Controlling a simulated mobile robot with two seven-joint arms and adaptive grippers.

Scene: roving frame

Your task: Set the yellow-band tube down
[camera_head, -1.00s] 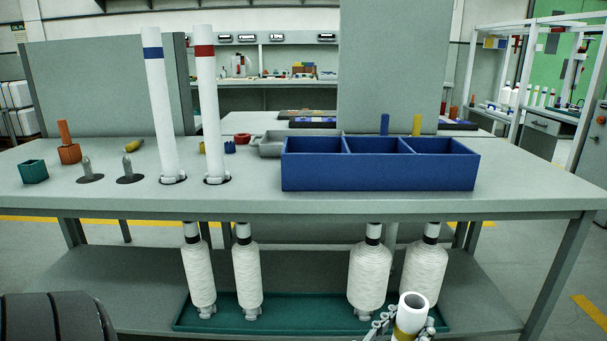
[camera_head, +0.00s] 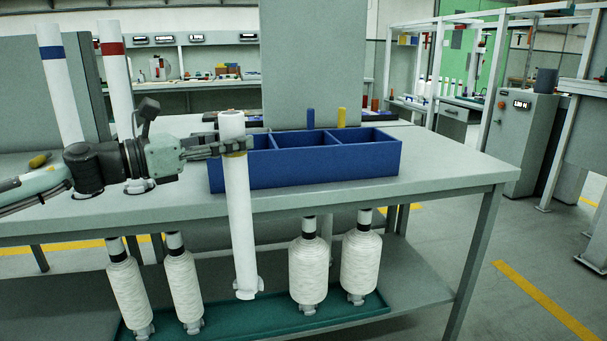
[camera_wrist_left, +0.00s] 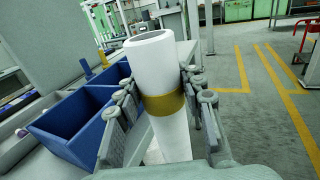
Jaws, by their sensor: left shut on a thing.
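The yellow-band tube (camera_head: 239,205) is a long white tube, held nearly upright in front of the table's front edge. My left gripper (camera_head: 236,147) comes in from the left and is shut on it near its top, at the yellow band. In the left wrist view the tube (camera_wrist_left: 172,125) stands between the fingers, with the yellow band (camera_wrist_left: 163,103) at finger height and its open top showing. The tube's lower end hangs in front of the lower shelf. My right gripper is not in view.
A blue three-compartment bin (camera_head: 310,165) stands on the table (camera_head: 430,172) close behind the tube. Blue-band (camera_head: 60,90) and red-band (camera_head: 118,85) tubes stand at the left. Several white yarn bobbins (camera_head: 308,272) are below the tabletop, over a green tray (camera_head: 345,313). The table's right end is clear.

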